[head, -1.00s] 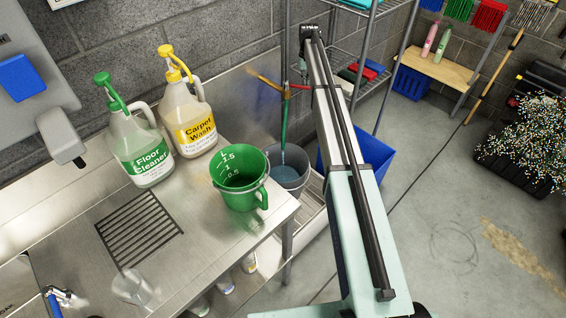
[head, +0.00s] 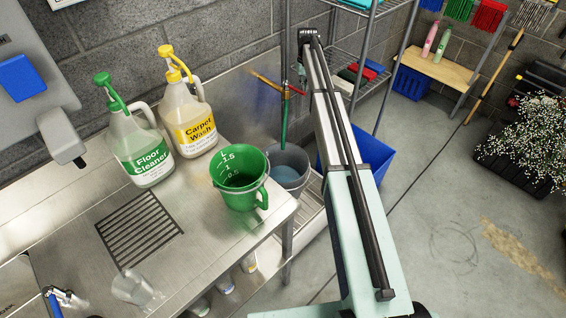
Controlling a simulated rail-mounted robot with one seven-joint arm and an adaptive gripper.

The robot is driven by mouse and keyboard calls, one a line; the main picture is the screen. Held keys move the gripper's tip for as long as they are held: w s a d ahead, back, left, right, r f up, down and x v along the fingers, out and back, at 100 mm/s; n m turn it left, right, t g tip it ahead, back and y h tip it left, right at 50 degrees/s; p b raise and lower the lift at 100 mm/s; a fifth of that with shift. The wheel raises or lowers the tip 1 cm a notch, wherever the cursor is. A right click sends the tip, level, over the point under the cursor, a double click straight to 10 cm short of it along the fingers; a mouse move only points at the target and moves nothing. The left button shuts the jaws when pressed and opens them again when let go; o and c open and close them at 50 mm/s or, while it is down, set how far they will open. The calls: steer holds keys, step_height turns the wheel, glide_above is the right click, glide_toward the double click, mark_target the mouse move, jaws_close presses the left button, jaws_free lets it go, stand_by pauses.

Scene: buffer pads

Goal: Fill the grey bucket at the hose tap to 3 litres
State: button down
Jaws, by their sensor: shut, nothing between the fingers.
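The grey bucket (head: 288,172) stands low beyond the right end of the steel counter, behind the green jug. Bluish water shows inside; I cannot read its level. The green hose (head: 284,122) hangs from the tap (head: 289,88) on the wall, its lower end above the bucket. No stream shows below it. My arm reaches past on the right, and my gripper (head: 302,74) points down at its far end, close to the tap's red part. It is small and partly hidden by the arm; it looks shut and empty. I cannot tell whether it touches the tap.
On the steel counter (head: 90,225) stand a green jug (head: 239,190), a floor cleaner bottle (head: 143,155), a carpet wash bottle (head: 191,125) and a clear cup (head: 131,288). A blue bin (head: 372,158) and wire shelving are behind my arm.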

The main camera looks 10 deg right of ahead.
step_height(320, 180, up, 7)
steer(key=p, duration=0.2)
steer(key=shift+p, duration=0.3)
stand_by(0.9)
